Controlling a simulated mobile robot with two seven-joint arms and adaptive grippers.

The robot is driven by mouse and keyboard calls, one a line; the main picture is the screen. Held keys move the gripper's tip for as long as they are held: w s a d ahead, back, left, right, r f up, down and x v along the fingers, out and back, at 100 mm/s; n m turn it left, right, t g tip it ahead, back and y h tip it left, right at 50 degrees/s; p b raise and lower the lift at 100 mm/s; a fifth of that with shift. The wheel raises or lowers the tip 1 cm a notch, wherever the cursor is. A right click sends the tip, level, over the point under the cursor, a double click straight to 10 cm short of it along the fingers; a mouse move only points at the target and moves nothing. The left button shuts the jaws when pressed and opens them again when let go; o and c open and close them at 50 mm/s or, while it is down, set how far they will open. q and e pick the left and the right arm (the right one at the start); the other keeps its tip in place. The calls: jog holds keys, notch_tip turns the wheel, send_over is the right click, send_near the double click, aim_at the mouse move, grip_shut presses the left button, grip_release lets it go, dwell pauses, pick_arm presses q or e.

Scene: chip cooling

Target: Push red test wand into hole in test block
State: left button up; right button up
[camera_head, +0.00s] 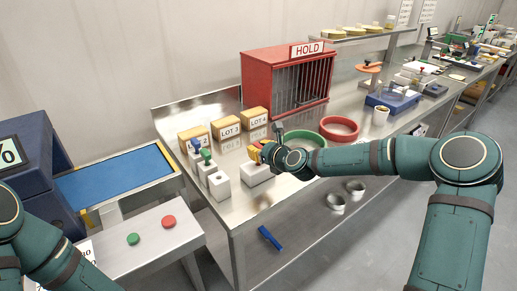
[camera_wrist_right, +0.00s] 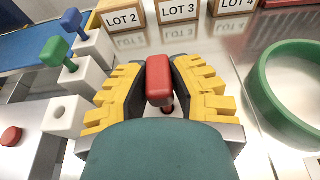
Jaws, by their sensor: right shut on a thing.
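My right gripper (camera_head: 257,151) is shut on the red test wand (camera_wrist_right: 159,80). In the right wrist view the wand's red handle sits between the yellow finger pads (camera_wrist_right: 160,88), and only a little of its shaft shows below. A white block (camera_head: 254,174) stands under the gripper; whether the shaft is in it is hidden. The test block with an open, empty hole (camera_head: 219,183) stands to the left of the gripper, and it also shows in the right wrist view (camera_wrist_right: 62,117). My left arm shows at the lower left, its gripper out of frame.
A green wand (camera_head: 206,155) and a blue wand (camera_head: 196,145) stand in white blocks behind the empty-hole block. Lot boxes (camera_head: 228,133) line the back. A green ring (camera_head: 305,141) lies to the right. Red (camera_head: 168,221) and green (camera_head: 133,239) buttons are at the left front.

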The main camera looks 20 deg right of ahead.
jog(key=shift+f, duration=0.25)
jog(key=o, duration=0.9)
jog(key=shift+c, duration=0.2)
jog(key=shift+s, duration=0.1)
jog(key=v, duration=1.2)
jog(key=shift+r, duration=0.1)
